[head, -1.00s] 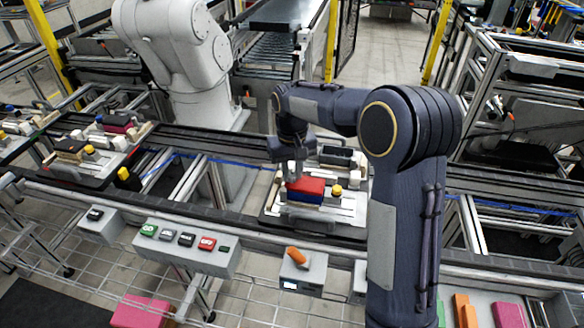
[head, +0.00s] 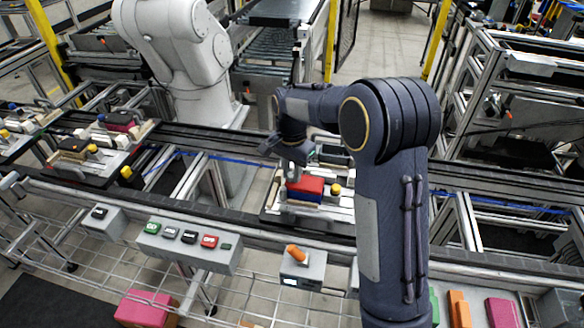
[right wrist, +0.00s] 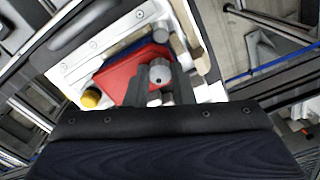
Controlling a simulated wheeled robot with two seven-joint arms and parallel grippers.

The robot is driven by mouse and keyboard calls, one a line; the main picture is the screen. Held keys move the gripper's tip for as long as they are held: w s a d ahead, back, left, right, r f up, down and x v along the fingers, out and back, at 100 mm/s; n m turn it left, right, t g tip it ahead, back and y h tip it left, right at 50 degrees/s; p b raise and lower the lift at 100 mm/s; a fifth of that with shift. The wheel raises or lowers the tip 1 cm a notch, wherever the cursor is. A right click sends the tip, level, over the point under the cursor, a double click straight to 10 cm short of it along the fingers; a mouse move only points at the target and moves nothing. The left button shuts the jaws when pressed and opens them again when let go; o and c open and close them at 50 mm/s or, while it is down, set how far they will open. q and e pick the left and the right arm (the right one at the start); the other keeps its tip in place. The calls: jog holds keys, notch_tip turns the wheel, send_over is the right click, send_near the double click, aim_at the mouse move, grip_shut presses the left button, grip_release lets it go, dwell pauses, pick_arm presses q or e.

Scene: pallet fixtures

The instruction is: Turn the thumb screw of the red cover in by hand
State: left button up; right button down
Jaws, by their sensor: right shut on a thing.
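The red cover (head: 306,185) lies on a blue block on a pallet fixture in the middle of the head view. It also shows in the right wrist view (right wrist: 122,78). The grey round thumb screw (right wrist: 159,69) stands at the cover's edge in the right wrist view. My right gripper (head: 291,177) is above the cover's left end, fingers pointing down. Its two fingers (right wrist: 160,80) are shut on the thumb screw, one on each side. How deep the screw sits is hidden. My left gripper is not in view.
A yellow knob (head: 335,189) stands right of the cover on the same pallet. Other loaded pallets stand on the conveyor at left. A button box (head: 188,245) and a box with an orange handle (head: 296,254) are in front. A white robot arm (head: 185,50) stands behind.

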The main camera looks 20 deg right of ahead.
aim_at(292, 175)
jog(key=m+p, duration=0.1)
jog(key=m, duration=0.4)
jog(key=shift+m+p, duration=0.3)
jog(key=shift+p, duration=0.05)
jog(key=shift+m+p, duration=0.75)
jog(key=shift+m, duration=1.45)
jog(key=c, duration=1.2)
grip_release()
notch_tip(292, 175, up, 8)
jog(key=shift+f+b, duration=0.1)
jog(key=shift+b, duration=0.4)
